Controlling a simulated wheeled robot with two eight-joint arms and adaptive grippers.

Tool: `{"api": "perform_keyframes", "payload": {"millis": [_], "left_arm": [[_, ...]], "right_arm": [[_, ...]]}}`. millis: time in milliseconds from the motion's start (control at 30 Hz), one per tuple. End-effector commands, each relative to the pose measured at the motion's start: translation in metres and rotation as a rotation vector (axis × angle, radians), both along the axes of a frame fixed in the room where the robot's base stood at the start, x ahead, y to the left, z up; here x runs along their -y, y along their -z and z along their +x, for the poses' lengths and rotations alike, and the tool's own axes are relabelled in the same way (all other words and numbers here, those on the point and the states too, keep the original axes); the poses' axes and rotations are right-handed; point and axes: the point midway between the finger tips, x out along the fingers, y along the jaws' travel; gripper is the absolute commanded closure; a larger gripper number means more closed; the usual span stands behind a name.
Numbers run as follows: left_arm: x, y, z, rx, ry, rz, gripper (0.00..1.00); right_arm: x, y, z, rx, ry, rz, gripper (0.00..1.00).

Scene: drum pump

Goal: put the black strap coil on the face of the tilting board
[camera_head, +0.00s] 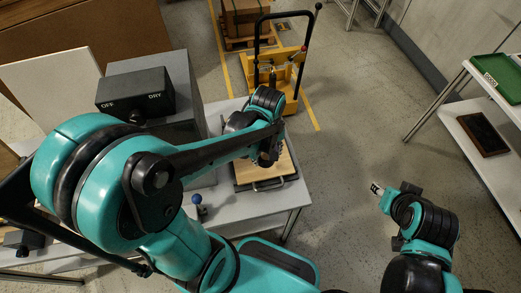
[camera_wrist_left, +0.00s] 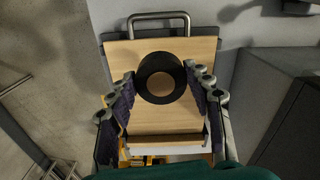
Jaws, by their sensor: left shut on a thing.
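The black strap coil (camera_wrist_left: 161,61) is a short black ring between the fingers of my left gripper (camera_wrist_left: 162,88) in the left wrist view. The gripper is shut on it. Wood shows through the coil's hole. The tilting board (camera_wrist_left: 160,120) is a pale wooden panel with a metal handle behind the coil. I cannot tell whether coil and board touch. In the head view the board (camera_head: 283,167) lies on the table, partly covered by my left gripper (camera_head: 267,158); the coil cannot be made out there. My right gripper (camera_head: 376,188) is above the floor, away from the table; its jaw opening is unclear.
A grey cabinet with a black OFF/DRY box (camera_head: 135,90) stands left of the board. A blue-topped knob (camera_head: 197,199) is near the table's front. A yellow cart (camera_head: 275,78) stands beyond. A side table with a green tray (camera_head: 498,78) is at right. Floor between is clear.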

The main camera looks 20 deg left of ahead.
Motion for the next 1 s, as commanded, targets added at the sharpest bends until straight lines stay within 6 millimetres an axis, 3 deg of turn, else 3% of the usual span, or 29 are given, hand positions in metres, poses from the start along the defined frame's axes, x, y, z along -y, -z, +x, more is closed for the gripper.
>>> {"api": "perform_keyframes", "payload": {"millis": [100, 333, 533, 733, 1000], "left_arm": [[-0.018, 0.023, 0.024, 0.000, -0.003, 0.000, 0.79], [-0.040, 0.042, 0.054, 0.000, 0.002, 0.000, 0.79], [-0.044, 0.053, 0.058, 0.000, 0.002, 0.000, 0.79], [-0.043, 0.083, 0.058, 0.000, 0.003, 0.000, 0.79], [-0.043, 0.084, 0.058, 0.000, 0.003, 0.000, 0.79]], "right_arm": [[0.000, 0.016, 0.000, 0.000, 0.000, 0.000, 0.60], [0.000, 0.027, 0.000, 0.000, 0.000, 0.000, 0.60], [0.000, 0.032, 0.000, 0.000, 0.000, 0.000, 0.60], [0.000, 0.047, 0.000, 0.000, 0.000, 0.000, 0.60], [0.000, 0.045, 0.000, 0.000, 0.000, 0.000, 0.60]]}}
